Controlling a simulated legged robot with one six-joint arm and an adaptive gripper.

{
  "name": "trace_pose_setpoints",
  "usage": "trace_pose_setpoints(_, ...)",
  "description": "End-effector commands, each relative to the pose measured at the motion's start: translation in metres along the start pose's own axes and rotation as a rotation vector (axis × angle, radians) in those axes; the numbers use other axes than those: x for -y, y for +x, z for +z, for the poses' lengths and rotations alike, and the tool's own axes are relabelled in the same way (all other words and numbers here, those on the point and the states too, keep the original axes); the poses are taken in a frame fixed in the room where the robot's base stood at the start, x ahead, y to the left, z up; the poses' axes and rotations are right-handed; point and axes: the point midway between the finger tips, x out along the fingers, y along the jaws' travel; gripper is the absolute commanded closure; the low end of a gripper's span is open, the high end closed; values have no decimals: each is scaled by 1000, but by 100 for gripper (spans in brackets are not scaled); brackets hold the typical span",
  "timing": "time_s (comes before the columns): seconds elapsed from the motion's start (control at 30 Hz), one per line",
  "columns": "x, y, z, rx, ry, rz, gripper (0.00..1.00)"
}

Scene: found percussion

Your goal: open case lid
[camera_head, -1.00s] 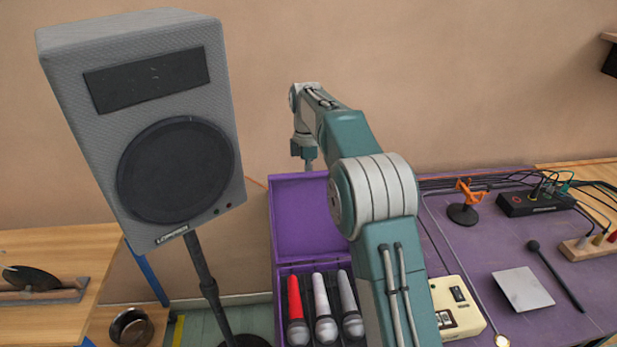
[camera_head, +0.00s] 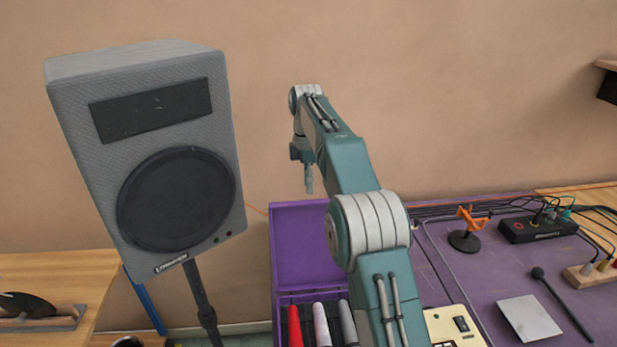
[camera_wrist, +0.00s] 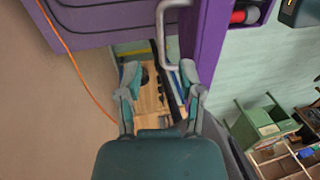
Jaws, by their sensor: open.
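The purple case stands with its lid (camera_head: 298,245) raised upright at the back, against the wall side. Microphones, one red (camera_head: 295,326) and others white and grey, lie in its lower part (camera_head: 284,297). My gripper (camera_head: 309,188) hangs just above the lid's top edge in the head view and appears apart from it. In the wrist view my gripper (camera_wrist: 160,82) is open, with nothing seen between its fingers. There a purple edge, apparently the lid (camera_wrist: 204,38), is just beyond the right finger. My arm hides part of the case's right side.
A grey speaker (camera_head: 150,150) on a stand is close on the left. The purple table (camera_head: 475,275) on the right holds cables, an orange-topped stand (camera_head: 466,228), a black box (camera_head: 537,229) and a white pad (camera_head: 529,318). The wall (camera_wrist: 50,100) is close to my gripper.

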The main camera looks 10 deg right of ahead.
Motion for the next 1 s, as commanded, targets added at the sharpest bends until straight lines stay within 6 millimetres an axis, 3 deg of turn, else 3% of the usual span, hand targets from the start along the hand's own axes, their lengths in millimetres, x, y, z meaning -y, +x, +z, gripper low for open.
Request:
trace_pose_setpoints(0.23, -1, -15, 0, 0, 0, 0, 52)
trace_pose_setpoints(0.67, 1, -19, 0, 0, 5, 2, 52)
trace_pose_setpoints(0.77, 7, -27, 2, -2, 38, 19, 52)
trace_pose_setpoints(1.0, 42, -57, 9, -19, 213, 96, 52)
